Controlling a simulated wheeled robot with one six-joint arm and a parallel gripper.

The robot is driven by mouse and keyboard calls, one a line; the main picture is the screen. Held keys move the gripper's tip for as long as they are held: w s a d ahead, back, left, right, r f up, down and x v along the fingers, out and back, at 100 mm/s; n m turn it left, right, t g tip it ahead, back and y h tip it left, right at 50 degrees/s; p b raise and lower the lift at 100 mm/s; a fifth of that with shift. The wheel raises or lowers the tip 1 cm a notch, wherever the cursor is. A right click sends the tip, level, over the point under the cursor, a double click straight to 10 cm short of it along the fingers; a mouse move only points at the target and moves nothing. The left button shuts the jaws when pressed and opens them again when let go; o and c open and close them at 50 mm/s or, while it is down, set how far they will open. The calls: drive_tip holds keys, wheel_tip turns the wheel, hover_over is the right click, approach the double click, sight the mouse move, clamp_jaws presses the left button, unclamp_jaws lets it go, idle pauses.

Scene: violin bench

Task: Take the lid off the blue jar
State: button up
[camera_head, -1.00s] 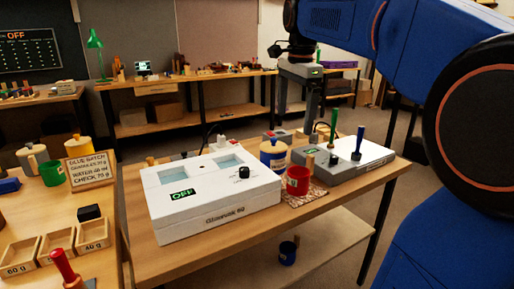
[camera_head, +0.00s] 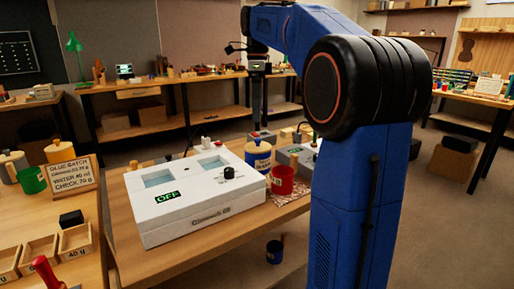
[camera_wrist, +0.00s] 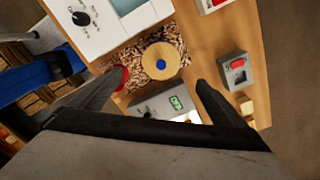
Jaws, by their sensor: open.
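The blue jar (camera_head: 259,158) stands behind the red cup, just right of the white glue machine, with a pale lid (camera_head: 258,146) on it. In the wrist view, a round tan lid (camera_wrist: 161,62) with a blue centre knob shows from above on a speckled mat (camera_wrist: 176,36); the jar's body is hidden below it. My gripper (camera_wrist: 160,77) is open and empty, its fingers to either side of the lid's near edge in that picture. The height between fingertips and lid cannot be told. In the head view my arm's end (camera_head: 257,105) hangs above and behind the jar.
The red cup (camera_head: 283,180) stands close to the jar; its rim shows by my left finger. The white machine (camera_head: 190,207) reads OFF. A grey box (camera_head: 290,155) is partly hidden by my arm. A grey switch box (camera_wrist: 236,75) lies right in the wrist view.

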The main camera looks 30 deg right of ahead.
sight(258, 139)
wheel_tip(258, 139, down, 11)
drive_tip(key=shift+d+f, duration=0.15)
drive_tip(key=shift+f, duration=0.05)
idle(0.5)
drive_tip(key=shift+c, duration=0.7)
drive_tip(key=c, duration=1)
